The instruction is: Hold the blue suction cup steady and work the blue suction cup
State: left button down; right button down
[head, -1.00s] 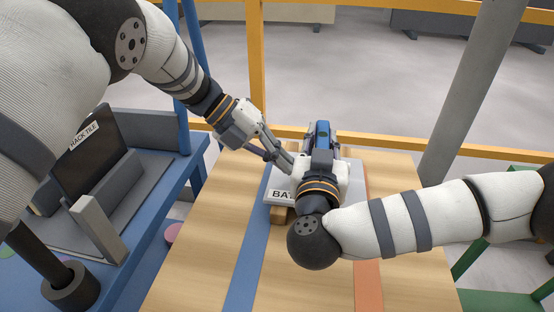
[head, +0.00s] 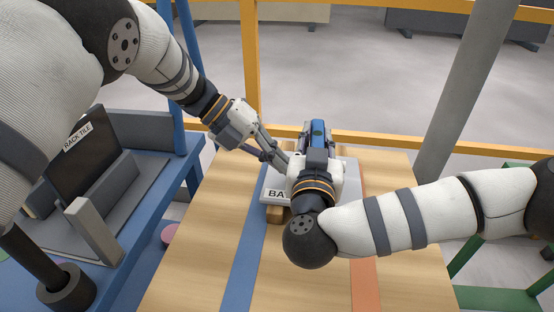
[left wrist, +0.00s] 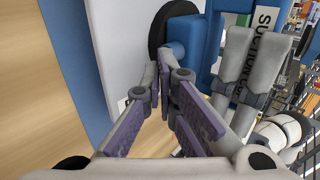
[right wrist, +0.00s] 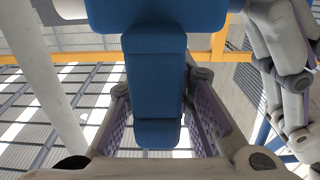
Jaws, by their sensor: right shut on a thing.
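The blue suction cup (head: 318,130) sits on the pale stone slab (head: 273,181), its handle at the back of the slab. My right gripper (head: 316,150) is over it from the front, partly hiding it. In the right wrist view the blue handle (right wrist: 156,85) stands between the purple pads of my right gripper (right wrist: 158,115), which is shut on it. My left gripper (head: 282,163) is at the slab's left side. In the left wrist view its fingertips (left wrist: 164,75) are drawn close together, short of a blue knob (left wrist: 186,42) beside a black rim; contact is unclear.
The slab rests on wooden supports (head: 274,213) on a wooden table (head: 195,265) with a blue and an orange stripe. A blue bench (head: 140,220) with a tile rack (head: 85,160) stands left. A yellow rail (head: 390,145) runs behind. The table front is clear.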

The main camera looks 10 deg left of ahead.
pick_arm(q)
jog(key=shift+d, duration=0.2)
pick_arm(e)
jog(key=shift+s+a, duration=0.15)
jog(key=shift+a, duration=0.2)
pick_arm(q)
jog(key=v, duration=1)
jog(key=shift+a, duration=0.2)
pick_arm(e)
jog(key=shift+d, duration=0.3)
jog(key=c, duration=1.3)
grip_release()
pick_arm(q)
jog(key=v, duration=1.2)
